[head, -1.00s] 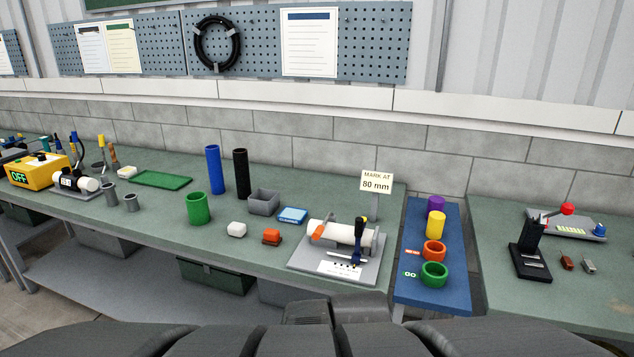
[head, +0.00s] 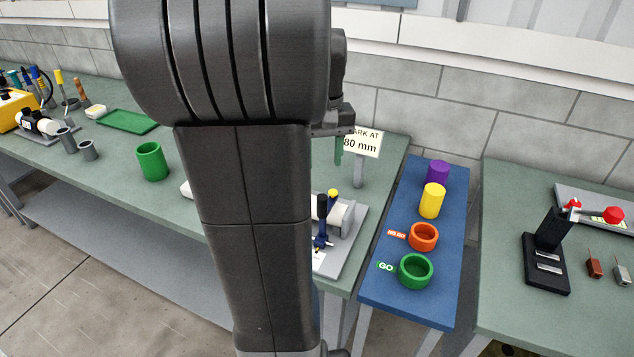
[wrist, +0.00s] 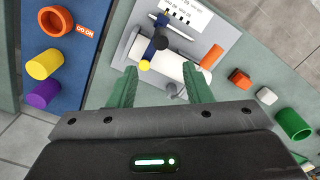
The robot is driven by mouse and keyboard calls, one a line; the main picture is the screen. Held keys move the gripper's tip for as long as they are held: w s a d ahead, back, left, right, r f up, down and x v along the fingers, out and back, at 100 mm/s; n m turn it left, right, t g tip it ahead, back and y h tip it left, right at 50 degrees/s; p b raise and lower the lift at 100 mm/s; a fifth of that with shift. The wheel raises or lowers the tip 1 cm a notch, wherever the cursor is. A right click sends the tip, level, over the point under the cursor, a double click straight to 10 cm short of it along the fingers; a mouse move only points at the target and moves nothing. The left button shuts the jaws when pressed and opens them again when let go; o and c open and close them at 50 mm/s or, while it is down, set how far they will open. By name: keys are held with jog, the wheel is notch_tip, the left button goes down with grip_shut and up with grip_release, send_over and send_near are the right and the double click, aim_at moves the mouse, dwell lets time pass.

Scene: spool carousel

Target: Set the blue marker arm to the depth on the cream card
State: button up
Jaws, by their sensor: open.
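The cream card (head: 362,142) on a post reads "MARK AT 80 mm"; my gripper covers its left edge. The blue marker arm (head: 321,240) with a black knob is at the white cylinder (head: 344,214) on a grey base plate (head: 350,238). In the wrist view the blue marker arm (wrist: 152,48) lies across the white cylinder (wrist: 180,67), with a yellow tip (wrist: 145,65) at its near end. My gripper (wrist: 160,75) has its green fingers apart and empty, above the cylinder's near side. It also shows in the head view (head: 339,150). My arm hides much of the fixture there.
A blue board (head: 384,287) on the right holds a purple cylinder (head: 437,172), a yellow cylinder (head: 432,201), an orange NO GO ring (head: 423,237) and a green GO ring (head: 416,271). A green cup (head: 152,161) stands left. An orange block (wrist: 239,79) and white block (wrist: 266,96) lie beside the plate.

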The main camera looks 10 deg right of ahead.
aim_at(327, 212)
notch_tip(327, 212, down, 14)
jog(key=shift+s+r+p, duration=0.15)
jog(key=shift+r+p, duration=0.05)
jog(key=shift+p, duration=0.35)
jog(key=shift+a, duration=0.1)
grip_shut()
